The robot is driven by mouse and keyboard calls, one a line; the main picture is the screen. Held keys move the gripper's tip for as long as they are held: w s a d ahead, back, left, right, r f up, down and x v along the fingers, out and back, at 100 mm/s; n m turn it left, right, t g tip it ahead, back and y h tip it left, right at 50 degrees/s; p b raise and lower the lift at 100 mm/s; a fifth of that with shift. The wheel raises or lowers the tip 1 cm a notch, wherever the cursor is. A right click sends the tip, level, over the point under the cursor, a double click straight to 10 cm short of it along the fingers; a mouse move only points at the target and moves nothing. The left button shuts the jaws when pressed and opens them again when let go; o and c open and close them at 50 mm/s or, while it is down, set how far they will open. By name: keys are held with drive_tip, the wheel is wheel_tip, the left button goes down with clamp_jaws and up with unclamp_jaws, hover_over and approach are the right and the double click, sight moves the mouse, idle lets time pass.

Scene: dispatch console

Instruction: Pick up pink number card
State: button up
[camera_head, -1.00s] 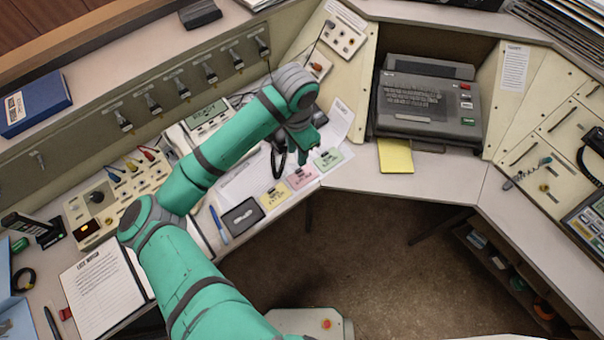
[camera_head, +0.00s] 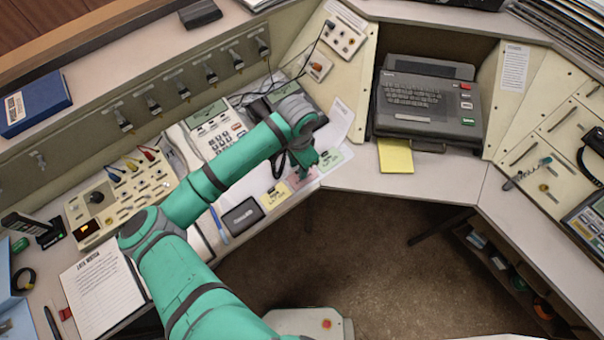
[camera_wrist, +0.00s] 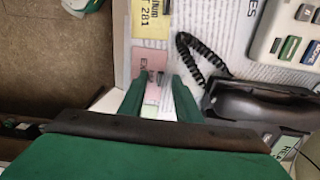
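The pink number card (camera_head: 300,181) lies near the front edge of the left desk, between a yellow card (camera_head: 275,195) and a green card (camera_head: 329,160). In the head view my gripper (camera_head: 303,172) is low over it and hides part of it. In the wrist view the pink card (camera_wrist: 146,63) lies just beyond and between the two green fingertips (camera_wrist: 159,76), with a small dark piece on it. The fingers are apart, with nothing held between them. The green card shows between the fingers, nearer the palm. Whether the fingertips touch the desk cannot be told.
A telephone handset (camera_wrist: 260,102) with a coiled cord (camera_wrist: 200,55) lies right of the fingers in the wrist view. A black pad (camera_head: 243,215) and a blue pen (camera_head: 219,226) lie left of the cards. The desk edge drops to open floor (camera_head: 370,240).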

drive_tip(key=shift+c, duration=0.5)
clamp_jaws()
drive_tip(key=shift+r, duration=0.1)
